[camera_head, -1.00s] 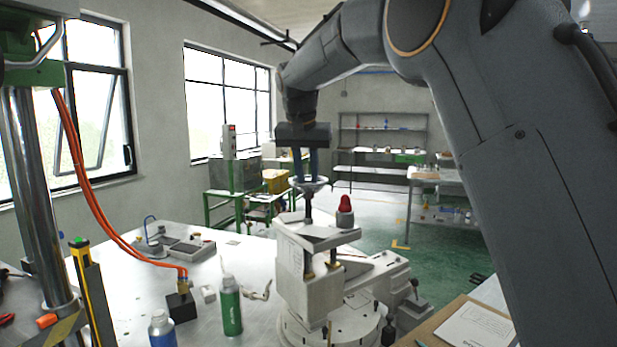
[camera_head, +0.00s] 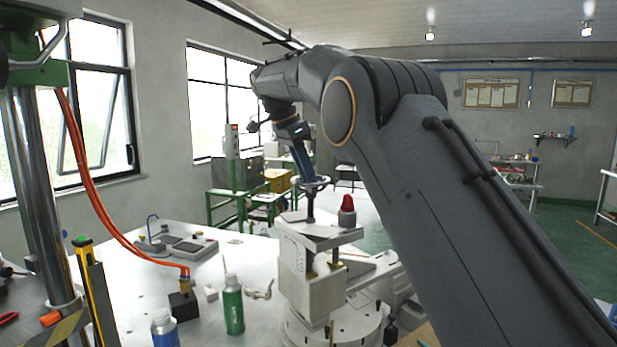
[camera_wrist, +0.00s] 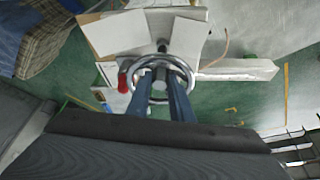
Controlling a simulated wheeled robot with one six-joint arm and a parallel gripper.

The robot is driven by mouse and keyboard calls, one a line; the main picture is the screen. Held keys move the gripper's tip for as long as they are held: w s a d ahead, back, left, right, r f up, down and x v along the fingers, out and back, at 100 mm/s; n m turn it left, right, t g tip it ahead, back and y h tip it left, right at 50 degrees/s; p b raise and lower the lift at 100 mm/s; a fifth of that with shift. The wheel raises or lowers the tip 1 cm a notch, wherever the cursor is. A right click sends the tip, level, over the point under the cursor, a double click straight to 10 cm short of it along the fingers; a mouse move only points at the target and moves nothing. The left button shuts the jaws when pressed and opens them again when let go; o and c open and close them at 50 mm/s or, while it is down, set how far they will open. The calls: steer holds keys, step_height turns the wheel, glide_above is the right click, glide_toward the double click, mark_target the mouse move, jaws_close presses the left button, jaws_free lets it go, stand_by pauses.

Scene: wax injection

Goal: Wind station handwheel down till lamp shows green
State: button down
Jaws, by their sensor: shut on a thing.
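The station handwheel (camera_head: 316,184) is a grey ring on a dark upright shaft at the top of the white station (camera_head: 300,272). My gripper (camera_head: 305,180) comes down at a slant from the upper left, its blue fingers shut on the wheel's rim. In the wrist view the handwheel (camera_wrist: 162,64) is seen from above, with the gripper fingers (camera_wrist: 160,80) reaching its near side. The lamp (camera_head: 347,204) is a red dome on the station's top plate, right of the shaft. In the wrist view the red lamp (camera_wrist: 124,78) is left of the wheel.
A green bottle (camera_head: 232,305) and a blue-white bottle (camera_head: 164,328) stand on the worktable (camera_head: 130,300) left of the station. Orange hoses (camera_head: 100,213) run down to a dark block (camera_head: 183,305). A steel column stands at far left.

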steer(key=shift+w+m+g, duration=0.15)
steer(key=shift+m+g, duration=0.45)
steer(key=shift+m, duration=1.3)
steer(key=c, duration=1.8)
jaws_free()
steer(key=shift+c, duration=0.2)
